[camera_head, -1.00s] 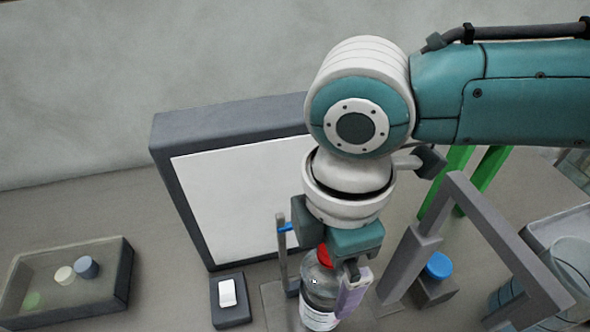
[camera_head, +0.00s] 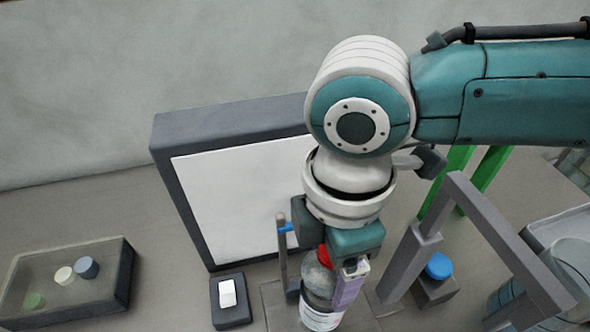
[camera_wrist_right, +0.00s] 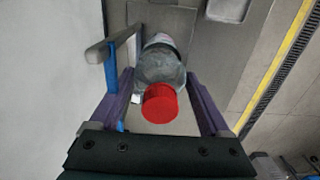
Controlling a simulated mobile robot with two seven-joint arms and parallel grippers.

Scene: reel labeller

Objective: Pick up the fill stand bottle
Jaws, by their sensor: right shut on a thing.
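The fill stand bottle (camera_head: 318,287) is a clear bottle with a red cap and a white label, below my right gripper in the head view. It also shows in the right wrist view (camera_wrist_right: 160,68), its red cap (camera_wrist_right: 160,104) towards the camera. My right gripper (camera_head: 330,277) points down, with its purple fingers on both sides of the bottle; it is shut on the bottle. In the right wrist view the fingers (camera_wrist_right: 162,100) flank the bottle. My left gripper is not in view.
A grey post with a blue clip (camera_head: 283,250) stands just left of the bottle. A large white panel (camera_head: 235,200) is behind. A grey frame (camera_head: 430,243) and a blue-capped block (camera_head: 436,285) are at right. A tray with small caps (camera_head: 118,285) is at left.

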